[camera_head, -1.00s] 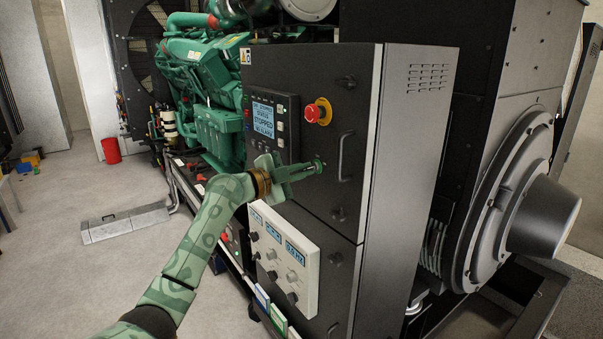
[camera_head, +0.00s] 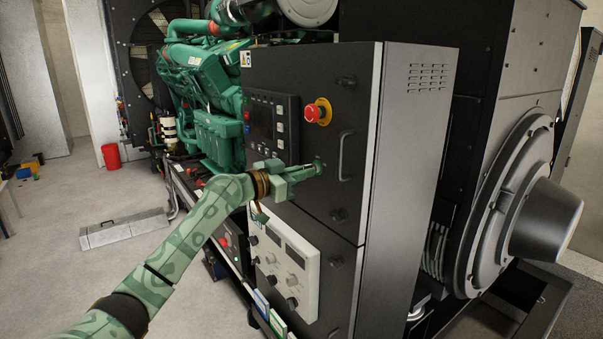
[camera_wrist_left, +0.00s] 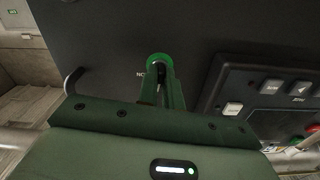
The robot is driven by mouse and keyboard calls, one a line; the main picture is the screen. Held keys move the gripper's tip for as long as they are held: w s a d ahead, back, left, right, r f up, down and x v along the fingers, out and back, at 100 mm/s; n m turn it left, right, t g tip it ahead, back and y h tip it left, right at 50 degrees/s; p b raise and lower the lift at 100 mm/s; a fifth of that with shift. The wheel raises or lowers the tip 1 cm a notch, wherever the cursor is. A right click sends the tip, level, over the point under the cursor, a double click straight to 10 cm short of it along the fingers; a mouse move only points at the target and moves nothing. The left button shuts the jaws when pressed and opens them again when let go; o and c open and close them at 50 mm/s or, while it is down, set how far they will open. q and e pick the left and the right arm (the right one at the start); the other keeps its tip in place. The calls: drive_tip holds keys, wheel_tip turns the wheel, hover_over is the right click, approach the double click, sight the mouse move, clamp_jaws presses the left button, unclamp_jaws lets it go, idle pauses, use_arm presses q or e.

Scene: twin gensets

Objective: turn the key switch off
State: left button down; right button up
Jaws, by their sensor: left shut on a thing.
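The key switch (camera_head: 319,164) is on the dark control cabinet's front door, below the red emergency stop button. Its green round collar (camera_wrist_left: 159,62) shows in the left wrist view, with the key between the fingers. My left gripper (camera_head: 312,169) is shut on the key (camera_wrist_left: 160,92). Its fingers hide most of the key in the head view, so the key's exact angle is hard to tell. The control panel screen (camera_head: 262,119) is dark. My right gripper is not in view.
The red emergency stop button (camera_head: 317,111) and a door handle (camera_head: 345,156) are close to the switch. A pale panel with knobs (camera_head: 285,268) sits below my left wrist. The green engine (camera_head: 200,75) stands behind at left. Open floor lies at left.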

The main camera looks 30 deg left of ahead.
use_arm(q)
drive_tip(key=shift+r+n, duration=0.1)
drive_tip(key=shift+n, duration=0.8)
drive_tip(key=c, duration=1.6)
unclamp_jaws()
drive_tip(key=shift+o, duration=0.2)
drive_tip(key=b+v, duration=0.6)
drive_tip(key=v, duration=1)
drive_tip(key=shift+s, duration=0.25)
